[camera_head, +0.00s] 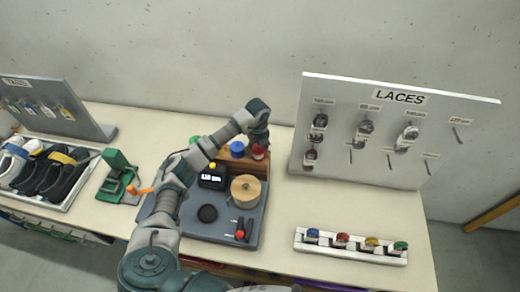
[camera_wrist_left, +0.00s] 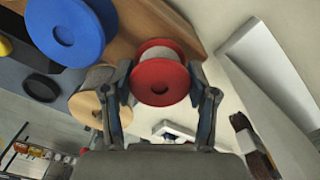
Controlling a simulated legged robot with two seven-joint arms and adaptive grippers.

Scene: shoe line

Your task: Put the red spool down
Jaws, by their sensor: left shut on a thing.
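The red spool (camera_head: 258,152) is at the right end of the wooden block (camera_head: 232,161) at the back of the dark work mat. In the left wrist view the red spool (camera_wrist_left: 160,76) sits between both fingers of my left gripper (camera_wrist_left: 163,92), with the wooden block behind it. My left gripper (camera_head: 258,138) is shut on it, reaching down from above in the head view. Whether the spool touches the block is hard to tell. A blue spool (camera_head: 237,149) is beside it, also large in the left wrist view (camera_wrist_left: 66,30). My right gripper is not in view.
The dark mat (camera_head: 192,226) holds a small display (camera_head: 212,177), a tan spool (camera_head: 245,190) and a black round piece (camera_head: 207,213). The LACES board (camera_head: 385,172) stands close on the right. A white rack (camera_head: 350,248) with several coloured pieces lies at front right.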

